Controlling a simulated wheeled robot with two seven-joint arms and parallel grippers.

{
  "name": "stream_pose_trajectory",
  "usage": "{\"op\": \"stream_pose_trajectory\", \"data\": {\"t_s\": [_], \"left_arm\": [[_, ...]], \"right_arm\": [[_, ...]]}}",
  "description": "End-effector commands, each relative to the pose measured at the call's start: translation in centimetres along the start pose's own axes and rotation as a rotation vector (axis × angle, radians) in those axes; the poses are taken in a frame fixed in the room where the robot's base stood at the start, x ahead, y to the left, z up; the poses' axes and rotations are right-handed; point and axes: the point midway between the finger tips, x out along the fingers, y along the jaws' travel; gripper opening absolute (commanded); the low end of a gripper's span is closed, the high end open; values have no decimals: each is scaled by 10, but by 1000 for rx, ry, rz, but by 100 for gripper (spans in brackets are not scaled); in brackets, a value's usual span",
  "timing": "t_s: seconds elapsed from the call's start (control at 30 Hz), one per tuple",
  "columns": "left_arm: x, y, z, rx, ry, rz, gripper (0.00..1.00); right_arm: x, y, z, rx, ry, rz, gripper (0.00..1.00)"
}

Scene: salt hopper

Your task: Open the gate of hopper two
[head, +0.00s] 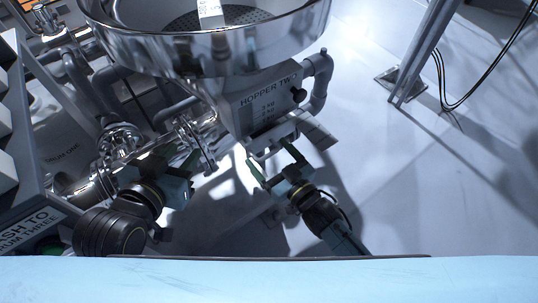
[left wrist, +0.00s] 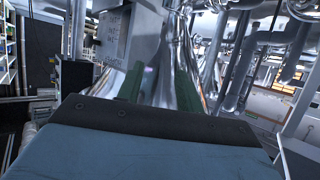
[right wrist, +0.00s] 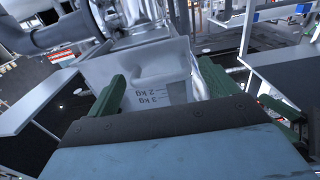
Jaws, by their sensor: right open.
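Hopper two (head: 265,100) stands at the upper middle of the head view, a grey box under a wide polished bowl (head: 205,50). Its lettering and kg marks face me; they also show in the right wrist view (right wrist: 155,93). A pale bar-like part (head: 283,130), perhaps the gate's, sits at its lower edge. My right gripper (head: 275,167) is open just below that part, its green fingers apart and apparently empty. My left gripper (head: 172,160) is left of the hopper, close to chrome pipework. Its green fingers are apart in the left wrist view (left wrist: 160,88), with chrome surfaces beyond them.
Chrome pipes and fittings (head: 118,142) crowd the left side. A grey pipe elbow (head: 320,80) hangs right of the hopper. A metal post (head: 420,55) and black cables (head: 455,105) stand at the upper right. The floor at the right is clear. A pale blue surface (head: 270,280) fills the bottom edge.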

Motion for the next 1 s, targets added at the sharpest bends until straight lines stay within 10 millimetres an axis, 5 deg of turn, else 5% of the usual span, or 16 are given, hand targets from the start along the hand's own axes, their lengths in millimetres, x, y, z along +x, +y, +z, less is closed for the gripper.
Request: {"op": "stream_pose_trajectory", "data": {"t_s": [0.47, 0.9, 1.0], "left_arm": [[1, 3, -14, -1, 79, 7, 36], [1, 3, -13, 0, 77, 7, 36], [1, 3, -13, 0, 76, 7, 36]], "right_arm": [[9, 0, 0, -1, -1, 0, 86], [8, 0, 0, 0, -1, 0, 31], [8, 0, 0, 0, -1, -1, 29]]}}
